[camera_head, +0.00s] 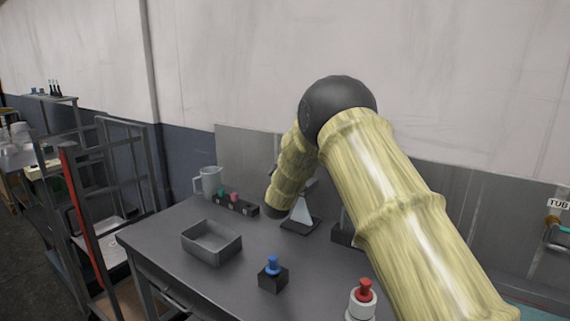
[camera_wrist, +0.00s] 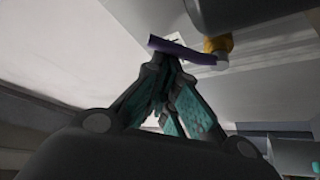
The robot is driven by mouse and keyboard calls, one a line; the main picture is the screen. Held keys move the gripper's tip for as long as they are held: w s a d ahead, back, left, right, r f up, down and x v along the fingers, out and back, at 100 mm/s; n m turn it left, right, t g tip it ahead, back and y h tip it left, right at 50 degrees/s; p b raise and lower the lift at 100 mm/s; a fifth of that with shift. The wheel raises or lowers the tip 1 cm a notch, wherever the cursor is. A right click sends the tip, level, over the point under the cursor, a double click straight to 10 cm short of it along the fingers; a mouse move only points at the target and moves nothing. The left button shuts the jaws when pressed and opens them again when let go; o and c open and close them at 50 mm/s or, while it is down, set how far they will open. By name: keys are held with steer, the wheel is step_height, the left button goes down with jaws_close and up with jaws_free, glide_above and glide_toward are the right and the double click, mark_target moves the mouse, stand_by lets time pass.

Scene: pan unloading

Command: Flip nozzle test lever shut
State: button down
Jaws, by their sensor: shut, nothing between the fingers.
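In the wrist view my gripper (camera_wrist: 166,60) is shut, its dark, teal-padded fingers drawn together at the tips. A purple bar (camera_wrist: 195,52), which looks like the test lever, lies right at the fingertips, running sideways and slightly down to the right. I cannot tell whether the fingertips touch it. Its right end meets a yellow-orange fitting (camera_wrist: 217,43) with a pale end piece. In the head view my arm covers this area; the gripper and the lever cannot be made out there.
A pale wedge-shaped stand (camera_head: 302,213) is on the grey table (camera_head: 215,287) beside my arm. A grey open tray (camera_head: 211,252), a blue-knobbed block (camera_head: 273,279), a red-topped container (camera_head: 362,302) and a jug (camera_head: 209,182) also stand there. A wall panel rises behind.

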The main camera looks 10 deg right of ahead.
steer(key=f+m+g+h+b, duration=0.1)
steer(key=m+h+b, duration=0.1)
steer(key=m+b, duration=0.1)
steer(key=s+d+f+m+g+h+b, duration=0.1)
steer(key=m+h+b, duration=0.2)
steer(key=m+b, duration=0.1)
steer(key=f+m+g+h+b, duration=0.1)
steer(key=m+h+b, duration=0.1)
steer(key=m+b, duration=0.2)
steer(key=shift+s+d+f+m+h, duration=0.1)
steer(key=shift+s+d+m+h, duration=0.2)
steer(key=shift+s+m+h, duration=0.15)
steer(key=shift+m, duration=0.25)
step_height(320, 180, up, 4)
steer(key=p, duration=0.2)
steer(key=b+v, duration=0.1)
steer(key=v, duration=0.9)
steer(key=shift+a+b, duration=0.3)
steer(key=shift+a, duration=0.15)
steer(key=shift+s, duration=0.15)
